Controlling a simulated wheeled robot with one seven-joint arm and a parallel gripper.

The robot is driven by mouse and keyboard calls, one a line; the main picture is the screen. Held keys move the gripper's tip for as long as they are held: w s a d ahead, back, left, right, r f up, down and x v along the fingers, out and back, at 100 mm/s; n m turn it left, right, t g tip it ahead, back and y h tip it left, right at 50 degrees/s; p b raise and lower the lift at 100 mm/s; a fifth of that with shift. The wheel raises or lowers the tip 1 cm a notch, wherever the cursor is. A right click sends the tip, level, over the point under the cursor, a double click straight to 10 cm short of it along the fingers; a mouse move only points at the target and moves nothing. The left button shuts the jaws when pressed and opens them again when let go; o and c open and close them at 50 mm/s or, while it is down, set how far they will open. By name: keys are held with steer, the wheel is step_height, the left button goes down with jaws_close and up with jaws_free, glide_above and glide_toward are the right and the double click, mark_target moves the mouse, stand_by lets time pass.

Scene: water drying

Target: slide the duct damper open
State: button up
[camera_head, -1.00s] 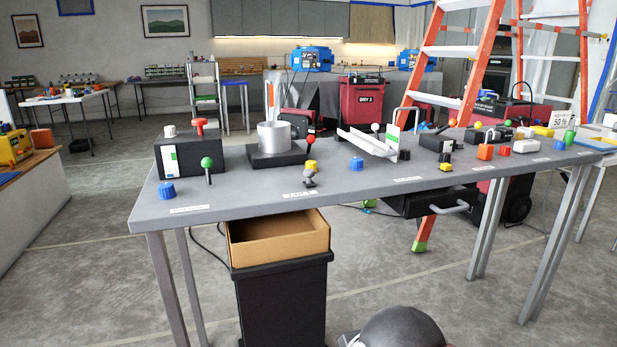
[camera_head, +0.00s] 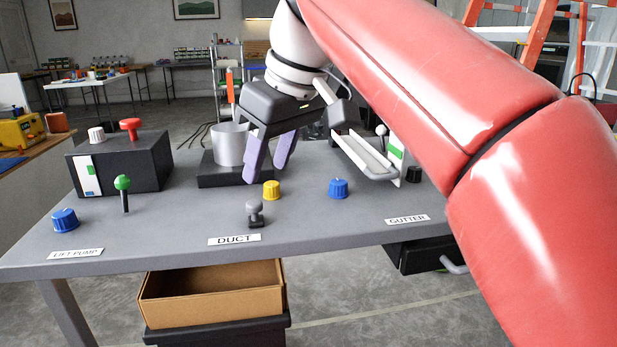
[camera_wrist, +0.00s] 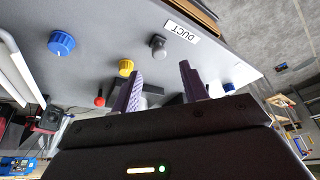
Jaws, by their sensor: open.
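The duct unit is a silver cylinder (camera_head: 229,146) on a black base (camera_head: 232,181), behind the "DUCT" label (camera_head: 234,240). A small red ball (camera_wrist: 99,101) shows beside the dark base in the wrist view; my gripper and arm hide that spot in the head view. I cannot tell the damper slide itself. My gripper (camera_head: 267,176) is open and empty, fingers pointing down, in front of the cylinder's right side. In the wrist view my gripper (camera_wrist: 160,73) has nothing between its purple fingers. A yellow knob (camera_head: 271,190) and a grey knob (camera_head: 255,208) stand on the table nearer the front.
A blue knob (camera_head: 338,188) and the gutter channel (camera_head: 365,158) are to the right. The black lift pump box (camera_head: 135,165), a green-topped lever (camera_head: 123,183) and another blue knob (camera_head: 65,220) are left. A cardboard box (camera_head: 210,308) stands below the table edge.

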mark_target(254, 202)
steer(key=b+x, duration=0.1)
steer(key=x, duration=0.2)
steer(key=b+x, duration=0.1)
steer(key=x, duration=0.3)
steer(key=shift+w+a+f, duration=0.1)
steer(key=shift+w+a, duration=0.2)
jaws_close()
